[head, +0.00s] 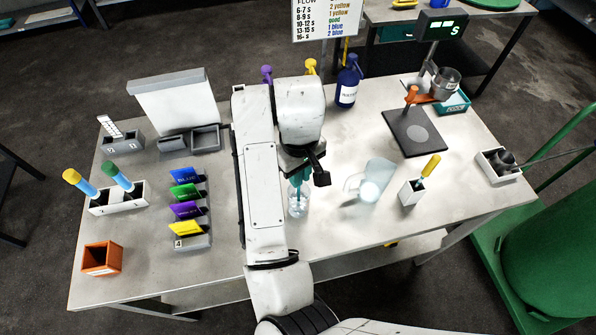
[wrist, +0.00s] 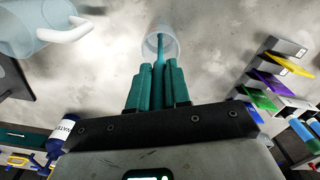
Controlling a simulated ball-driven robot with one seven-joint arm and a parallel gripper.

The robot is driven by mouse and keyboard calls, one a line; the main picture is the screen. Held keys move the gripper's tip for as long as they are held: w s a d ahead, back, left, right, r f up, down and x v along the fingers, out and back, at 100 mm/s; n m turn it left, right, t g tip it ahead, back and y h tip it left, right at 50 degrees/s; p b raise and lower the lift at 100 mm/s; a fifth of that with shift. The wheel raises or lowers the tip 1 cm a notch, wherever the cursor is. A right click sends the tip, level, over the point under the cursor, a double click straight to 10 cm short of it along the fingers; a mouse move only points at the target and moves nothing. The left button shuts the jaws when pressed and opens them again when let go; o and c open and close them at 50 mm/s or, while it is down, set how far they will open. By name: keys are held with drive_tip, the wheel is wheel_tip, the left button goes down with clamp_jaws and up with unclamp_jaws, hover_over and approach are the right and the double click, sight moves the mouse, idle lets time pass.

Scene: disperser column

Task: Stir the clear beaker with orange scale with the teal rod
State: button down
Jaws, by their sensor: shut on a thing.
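My gripper (head: 303,172) is over the front middle of the table, shut on the teal rod (wrist: 159,55), which points down between its teal fingers (wrist: 157,92). Below it stands an upright clear beaker (head: 298,204), partly hidden by my arm. In the wrist view the rod's far end lies within the rim of this clear beaker (wrist: 173,44). I cannot make out an orange scale on the beaker, nor whether the rod touches its wall or bottom.
A clear jug (head: 373,178) stands right of the beaker, with a white holder (head: 411,193) beyond it. A dark stirring plate (head: 418,132) and a blue bottle (head: 347,84) are farther back.

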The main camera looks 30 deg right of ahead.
drive_tip(key=shift+r, duration=5.25)
drive_tip(key=shift+r, duration=2.4)
